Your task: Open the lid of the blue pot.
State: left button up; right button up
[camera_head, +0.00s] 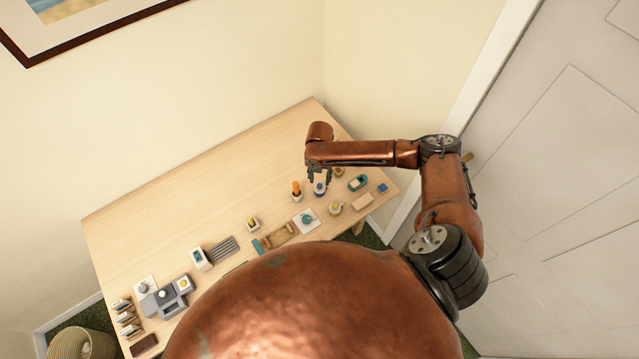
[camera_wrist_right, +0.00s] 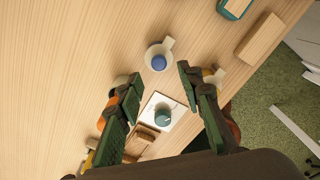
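A small white pot with a round blue lid (camera_wrist_right: 158,62) stands on the wooden table; it also shows in the head view (camera_head: 320,189). A short white handle or spout sticks out from its side. The lid sits on the pot. My right gripper (camera_wrist_right: 159,73) is open, its two dark fingers spread apart with nothing between the pads. The pot shows just beyond and between the fingertips. In the head view the right gripper (camera_head: 319,176) hangs directly by the pot; I cannot tell the height gap. My left gripper is not in view.
A teal round piece on a white square (camera_head: 307,219) is near the pot. An orange-topped bottle (camera_head: 296,189), a teal-and-white box (camera_head: 357,183) and a wooden block (camera_head: 362,202) stand close around. The table's back (camera_head: 210,170) is clear. A door (camera_head: 560,180) is at the right.

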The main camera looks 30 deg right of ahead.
aim_at(319, 186)
jog(key=shift+f, duration=2.3)
grip_shut()
